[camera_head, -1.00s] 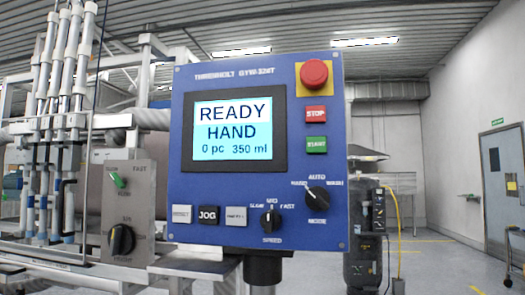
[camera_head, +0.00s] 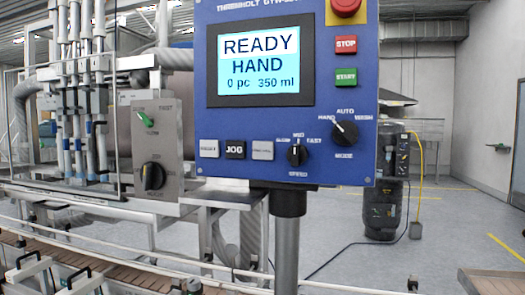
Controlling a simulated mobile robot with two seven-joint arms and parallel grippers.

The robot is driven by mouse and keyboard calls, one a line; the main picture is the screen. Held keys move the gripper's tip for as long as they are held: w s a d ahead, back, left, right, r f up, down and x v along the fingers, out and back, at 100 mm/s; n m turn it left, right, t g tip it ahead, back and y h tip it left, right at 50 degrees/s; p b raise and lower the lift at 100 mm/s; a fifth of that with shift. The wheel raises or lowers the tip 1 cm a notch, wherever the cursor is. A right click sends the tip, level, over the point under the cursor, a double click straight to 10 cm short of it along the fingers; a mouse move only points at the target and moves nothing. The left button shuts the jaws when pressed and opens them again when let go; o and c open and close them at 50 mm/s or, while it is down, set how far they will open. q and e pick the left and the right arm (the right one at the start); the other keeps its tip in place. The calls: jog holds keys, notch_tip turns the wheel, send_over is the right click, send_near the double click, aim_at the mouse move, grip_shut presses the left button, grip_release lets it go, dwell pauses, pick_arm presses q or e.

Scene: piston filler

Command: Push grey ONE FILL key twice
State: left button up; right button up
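The blue control panel (camera_head: 210,115) stands upright on a post in the middle of the view. Its screen (camera_head: 259,64) reads READY, HAND, 0 pc, 350 ml. The bottom row holds a light grey key (camera_head: 209,148) at left, a black JOG key (camera_head: 235,149), and a grey key (camera_head: 262,150) to the right of JOG. The lettering on this right grey key is too small to read surely, but could be ONE FILL. Neither of my grippers is in view.
A red emergency button (camera_head: 345,6), red STOP key (camera_head: 346,45) and green START key (camera_head: 346,77) line the panel's right side. Speed knob (camera_head: 297,155) and mode knob (camera_head: 345,132) sit below. A conveyor rail (camera_head: 190,265) runs in front, low down.

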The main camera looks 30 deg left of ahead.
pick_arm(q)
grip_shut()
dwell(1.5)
